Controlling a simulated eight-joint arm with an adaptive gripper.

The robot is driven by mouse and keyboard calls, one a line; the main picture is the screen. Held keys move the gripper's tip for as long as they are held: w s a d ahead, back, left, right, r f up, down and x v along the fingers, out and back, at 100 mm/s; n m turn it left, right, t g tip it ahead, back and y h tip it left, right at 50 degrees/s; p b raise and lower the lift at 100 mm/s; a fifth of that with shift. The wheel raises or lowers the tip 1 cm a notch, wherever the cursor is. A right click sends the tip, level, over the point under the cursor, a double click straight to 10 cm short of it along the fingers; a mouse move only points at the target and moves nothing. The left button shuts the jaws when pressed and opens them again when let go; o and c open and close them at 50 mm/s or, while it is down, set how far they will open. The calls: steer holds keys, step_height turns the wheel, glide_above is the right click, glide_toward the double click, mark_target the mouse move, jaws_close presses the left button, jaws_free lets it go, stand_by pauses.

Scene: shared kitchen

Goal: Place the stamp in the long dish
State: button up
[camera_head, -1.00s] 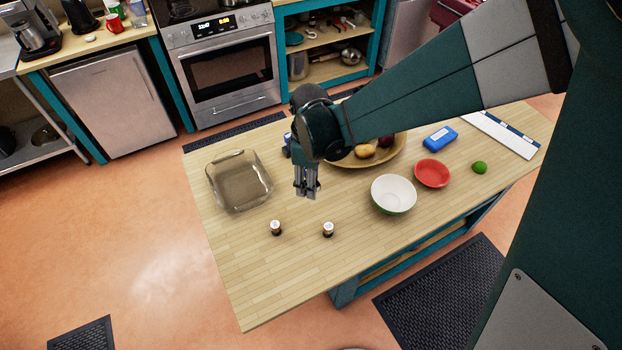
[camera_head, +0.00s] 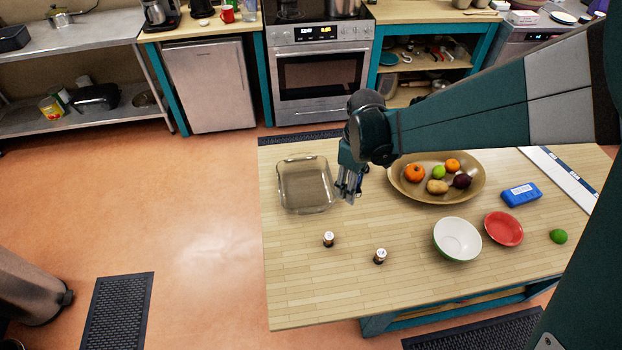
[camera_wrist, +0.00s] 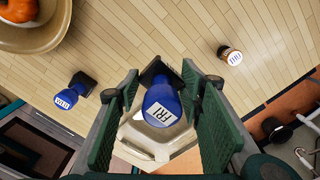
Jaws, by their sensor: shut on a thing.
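My gripper (camera_head: 348,195) is shut on a blue stamp (camera_wrist: 160,104) with a white label reading FRI and a dark base. It hangs by the right edge of the clear glass dish (camera_head: 283,199) in the head view. The dish, the only one resembling the long dish, also shows behind the held stamp in the wrist view (camera_wrist: 140,151). I cannot tell the height of the stamp above the table. Two brown stamps with white tops, one left (camera_head: 328,240) and one right (camera_head: 380,257), stand in front of the dish.
A wide bowl of fruit (camera_head: 402,193) sits right of my gripper. A white bowl (camera_head: 458,239), red bowl (camera_head: 504,229), blue box (camera_head: 521,194) and green lime (camera_head: 558,237) are farther right. The table's front left is clear.

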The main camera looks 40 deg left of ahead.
glide_above(306, 188)
steer(key=shift+s+a+r, duration=0.1)
steer(key=shift+r, duration=0.15)
steer(key=shift+f, duration=3.15)
steer(key=shift+f, duration=1.85)
steer(key=shift+f, duration=0.15)
steer(key=o, duration=0.9)
steer(key=shift+o, duration=0.2)
